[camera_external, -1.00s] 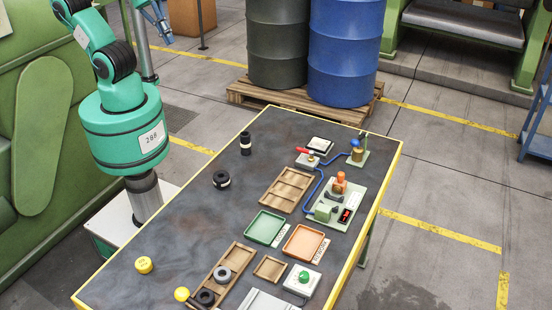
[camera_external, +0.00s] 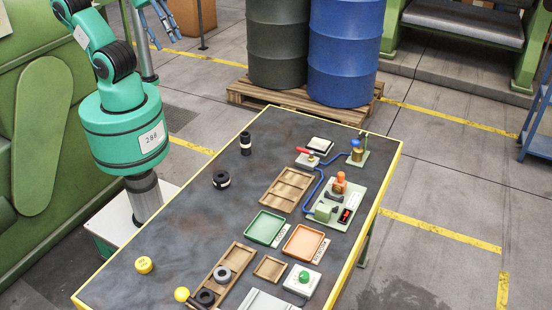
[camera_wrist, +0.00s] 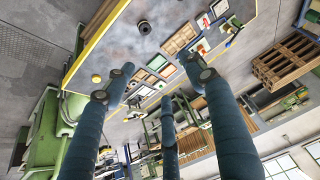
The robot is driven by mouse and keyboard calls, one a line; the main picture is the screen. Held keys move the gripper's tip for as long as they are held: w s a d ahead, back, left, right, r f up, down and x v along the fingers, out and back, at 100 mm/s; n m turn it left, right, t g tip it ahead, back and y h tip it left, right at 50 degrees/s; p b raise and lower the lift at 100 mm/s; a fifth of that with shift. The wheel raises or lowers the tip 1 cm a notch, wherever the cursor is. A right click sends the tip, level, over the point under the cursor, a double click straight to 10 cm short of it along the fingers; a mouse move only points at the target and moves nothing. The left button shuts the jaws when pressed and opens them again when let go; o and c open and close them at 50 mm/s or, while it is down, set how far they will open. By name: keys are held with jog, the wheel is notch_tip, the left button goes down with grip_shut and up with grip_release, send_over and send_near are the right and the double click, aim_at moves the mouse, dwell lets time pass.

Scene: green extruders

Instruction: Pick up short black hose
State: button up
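A black upright cylinder with a pale band (camera_external: 245,143) stands near the table's far left edge. I cannot tell for certain which is the short black hose. One black piece (camera_wrist: 144,27) shows near the top of the wrist view, on the table. My blue gripper (camera_external: 160,28) is at the top left of the external view, left of the table and partly cut off. In the wrist view its three fingers (camera_wrist: 160,88) are spread apart with nothing between them.
The table (camera_external: 165,235) also holds a green tray (camera_external: 264,228), an orange tray (camera_external: 304,242), wooden trays (camera_external: 286,189), grey and black rings, yellow pieces (camera_external: 143,265) and a device board (camera_external: 338,205). The left half is mostly clear. Drums (camera_external: 345,50) stand behind.

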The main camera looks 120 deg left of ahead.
jog(key=shift+w, duration=0.1)
jog(key=m+g, duration=0.2)
jog(key=g, duration=0.4)
send_over(245, 142)
jog(key=s+a, duration=0.1)
jog(key=a, duration=0.1)
notch_tip(245, 142, down, 33)
jog(key=shift+s+f, duration=0.1)
jog(key=shift+f, duration=0.25)
jog(key=shift+f, duration=0.1)
jog(key=shift+f+b, duration=0.65)
jog(key=shift+f, duration=3.55)
